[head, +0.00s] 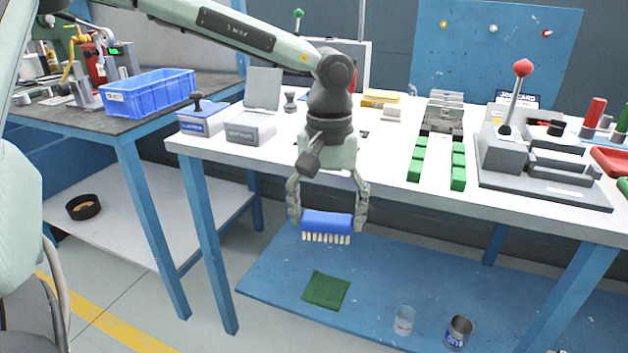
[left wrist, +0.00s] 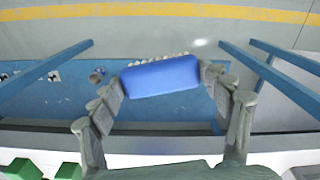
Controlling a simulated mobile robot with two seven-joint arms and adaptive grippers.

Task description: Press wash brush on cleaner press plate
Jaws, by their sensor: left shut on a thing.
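The wash brush (head: 327,222) has a blue back and pale bristles pointing down. My left gripper (head: 328,215) is shut on it, one finger at each end, and holds it in the air in front of the bench edge. In the left wrist view the blue back of the brush (left wrist: 160,76) sits between the two fingers, slightly tilted, bristles showing on its far side. A blue-and-white box with a black knob (head: 197,102) stands at the bench's left end and may be the cleaner with its press plate; its label is too small to read. My right gripper is not in view.
A grey box with a raised lid (head: 250,128) stands beside the knobbed box. Green blocks (head: 416,158) and a red-knobbed lever press (head: 505,150) are to the right on the white bench (head: 385,205).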

